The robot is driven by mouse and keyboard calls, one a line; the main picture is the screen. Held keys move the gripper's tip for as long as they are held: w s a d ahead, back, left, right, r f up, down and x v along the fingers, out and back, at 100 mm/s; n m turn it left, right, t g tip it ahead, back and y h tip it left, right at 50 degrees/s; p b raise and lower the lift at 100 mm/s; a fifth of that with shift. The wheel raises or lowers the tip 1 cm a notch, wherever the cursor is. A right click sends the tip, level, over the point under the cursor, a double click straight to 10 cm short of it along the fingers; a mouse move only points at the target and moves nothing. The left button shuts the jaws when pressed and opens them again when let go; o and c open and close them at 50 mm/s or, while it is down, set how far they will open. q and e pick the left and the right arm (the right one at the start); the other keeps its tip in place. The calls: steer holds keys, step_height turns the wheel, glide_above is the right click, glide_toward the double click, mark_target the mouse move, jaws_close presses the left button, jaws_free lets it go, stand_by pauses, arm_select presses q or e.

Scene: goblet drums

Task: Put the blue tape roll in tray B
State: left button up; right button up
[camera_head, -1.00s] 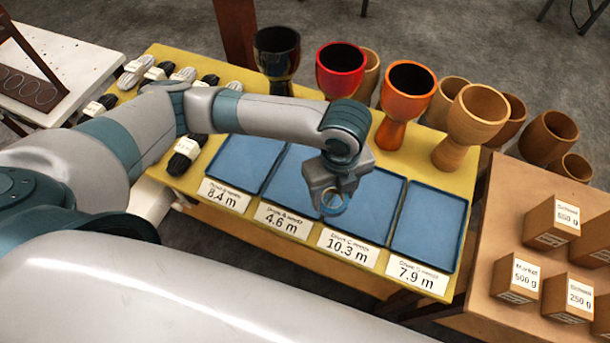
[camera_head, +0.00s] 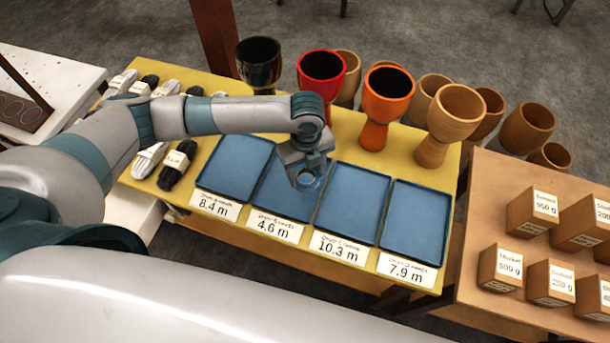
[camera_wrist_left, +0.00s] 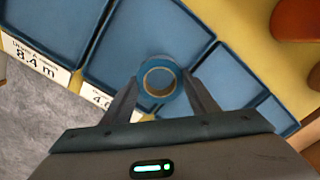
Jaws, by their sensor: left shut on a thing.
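The blue tape roll (camera_head: 308,180) is a small ring with a pale inner core. My left gripper (camera_head: 306,175) is shut on it; the wrist view shows the roll (camera_wrist_left: 160,78) between the two fingertips (camera_wrist_left: 160,92). Tray B (camera_head: 272,200) is the blue tray behind the 4.6 m label, second from the left. The roll shows over the right part of tray B, near its border with the 10.3 m tray (camera_head: 350,210). I cannot tell whether the roll touches the tray floor. My gripper and forearm hide the back of tray B. My right gripper is out of view.
The 8.4 m tray (camera_head: 235,168) and the 7.9 m tray (camera_head: 415,222) look empty. Goblet drums, including a red one (camera_head: 322,75) and an orange one (camera_head: 385,100), stand behind the trays. Black and white rope bundles (camera_head: 177,163) lie at left. Labelled boxes (camera_head: 500,268) stand on the right table.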

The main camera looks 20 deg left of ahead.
arm_select(q)
steer(key=shift+w+a+f, duration=0.2)
steer(key=shift+w+f, duration=0.05)
steer(key=shift+f+p, duration=0.7)
steer(key=shift+f, duration=1.25)
steer(key=shift+f, duration=0.15)
steer(key=o, duration=0.8)
steer(key=shift+c, duration=0.2)
